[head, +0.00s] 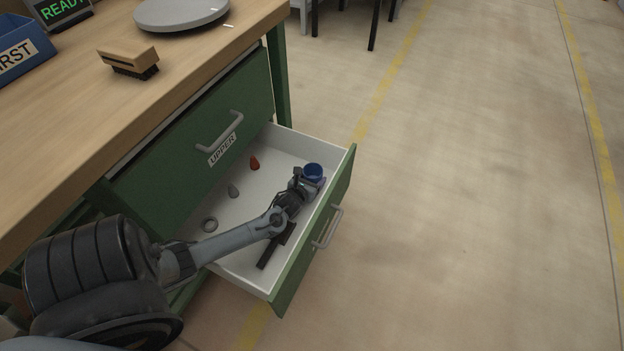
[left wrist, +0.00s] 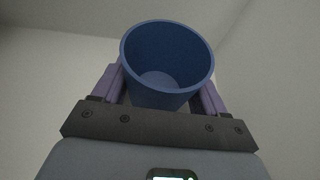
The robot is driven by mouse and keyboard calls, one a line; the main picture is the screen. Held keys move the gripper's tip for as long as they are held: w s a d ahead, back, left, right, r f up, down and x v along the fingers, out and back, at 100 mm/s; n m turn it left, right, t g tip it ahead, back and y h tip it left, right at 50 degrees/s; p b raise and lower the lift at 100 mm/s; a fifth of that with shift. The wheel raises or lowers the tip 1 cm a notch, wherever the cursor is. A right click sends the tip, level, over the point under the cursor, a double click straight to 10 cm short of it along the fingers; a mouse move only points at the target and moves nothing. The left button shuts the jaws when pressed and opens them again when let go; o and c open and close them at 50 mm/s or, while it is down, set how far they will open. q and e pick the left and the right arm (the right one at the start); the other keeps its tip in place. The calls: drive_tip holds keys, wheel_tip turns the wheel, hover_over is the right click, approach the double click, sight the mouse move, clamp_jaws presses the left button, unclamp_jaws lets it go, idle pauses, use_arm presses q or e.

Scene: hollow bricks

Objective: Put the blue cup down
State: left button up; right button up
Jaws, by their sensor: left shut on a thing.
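The blue cup (head: 313,170) is in the far right part of the open drawer (head: 262,281), close to its front panel. My left gripper (head: 311,183) is shut on the cup, inside the drawer. In the left wrist view the cup (left wrist: 167,62) sits between the two purple fingers of the gripper (left wrist: 162,92), its open mouth showing and its inside empty. I cannot tell whether the cup's base touches the drawer floor. My right gripper is in neither view.
The drawer also holds a red cone-shaped piece (head: 254,163), a grey piece (head: 233,191), a grey ring (head: 210,225) and a black bar (head: 276,246). On the bench (head: 75,115) are a brush (head: 128,60), a grey disc (head: 181,12) and a blue bin (head: 22,48).

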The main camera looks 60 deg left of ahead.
use_arm(q)
drive_tip(key=shift+a+f, duration=0.15)
drive_tip(key=o, duration=1.2)
drive_tip(key=shift+r, duration=0.2)
drive_tip(key=shift+s+d+r+p, duration=0.25)
drive_tip(key=shift+p, duration=0.2)
drive_tip(key=p+v, duration=0.6)
drive_tip(key=v, duration=0.3)
drive_tip(key=shift+s+d, duration=0.2)
drive_tip(key=shift+s, duration=0.1)
drive_tip(key=shift+p+v, duration=0.35)
drive_tip(key=shift+v, duration=0.4)
